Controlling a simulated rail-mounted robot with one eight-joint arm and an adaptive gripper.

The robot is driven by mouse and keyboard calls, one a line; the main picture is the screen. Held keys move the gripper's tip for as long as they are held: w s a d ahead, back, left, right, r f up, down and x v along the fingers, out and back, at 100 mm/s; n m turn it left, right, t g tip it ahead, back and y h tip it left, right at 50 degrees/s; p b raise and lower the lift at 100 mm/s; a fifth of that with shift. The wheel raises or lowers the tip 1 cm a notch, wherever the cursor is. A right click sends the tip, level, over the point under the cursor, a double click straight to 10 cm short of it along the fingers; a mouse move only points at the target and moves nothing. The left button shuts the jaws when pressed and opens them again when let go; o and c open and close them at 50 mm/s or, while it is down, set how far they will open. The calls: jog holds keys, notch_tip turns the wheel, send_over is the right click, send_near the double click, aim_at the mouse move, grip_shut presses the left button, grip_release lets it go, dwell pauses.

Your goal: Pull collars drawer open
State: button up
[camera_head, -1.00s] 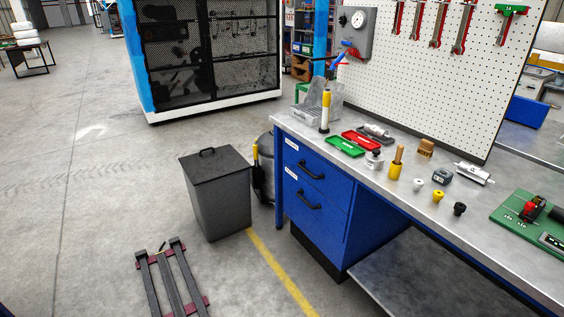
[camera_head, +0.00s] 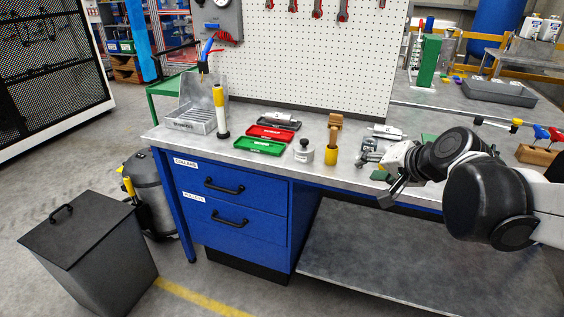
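The collars drawer (camera_head: 222,187) is the top blue drawer under the left end of the workbench. It has a white label reading COLLARS and a black bar handle (camera_head: 224,186). It is shut, flush with the cabinet front. A second blue drawer (camera_head: 240,232) with a black handle (camera_head: 230,219) and its own label is below it, also shut. My gripper (camera_head: 383,180) is at the right, by the bench's front edge, well apart from the drawer handles. Its fingers overlap small items on the bench, so how far they are spread is unclear.
The bench top (camera_head: 262,176) carries a yellow-topped cylinder (camera_head: 220,112), red tray (camera_head: 271,132), green tray (camera_head: 259,146) and grey weight (camera_head: 304,151). A dark bin (camera_head: 92,245) and grey canister (camera_head: 151,185) stand left of the drawers. Floor in front of the drawers is clear.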

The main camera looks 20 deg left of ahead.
jog(key=w+a+f+y+b, duration=0.1)
jog(key=w+a+f, duration=0.2)
jog(key=a, duration=0.5)
jog(key=w+a+f+m+y+b, duration=0.1)
jog(key=w+a+f+y, duration=0.1)
jog(key=a+f, duration=0.3)
jog(key=w+a+f+m+g+y+b, duration=0.1)
jog(key=a+f, duration=0.4)
jog(key=a, duration=0.5)
jog(key=shift+w+a+y, duration=0.2)
jog(key=shift+w+y, duration=0.15)
jog(key=shift+w, duration=0.35)
jog(key=shift+w+a+y, duration=0.2)
jog(key=shift+w+y, duration=0.15)
jog(key=shift+w, duration=0.3)
jog(key=m+g+y+b, duration=0.1)
jog(key=m+y+b, duration=0.2)
jog(key=y, duration=0.1)
send_near(221, 190)
jog(key=b+x, duration=0.1)
jog(key=x, duration=0.4)
jog(key=b+x, duration=0.1)
jog(key=x, duration=0.4)
jog(key=shift+w+a+f, duration=0.2)
jog(key=shift+w, duration=0.1)
jog(key=shift+c, duration=0.5)
grip_shut()
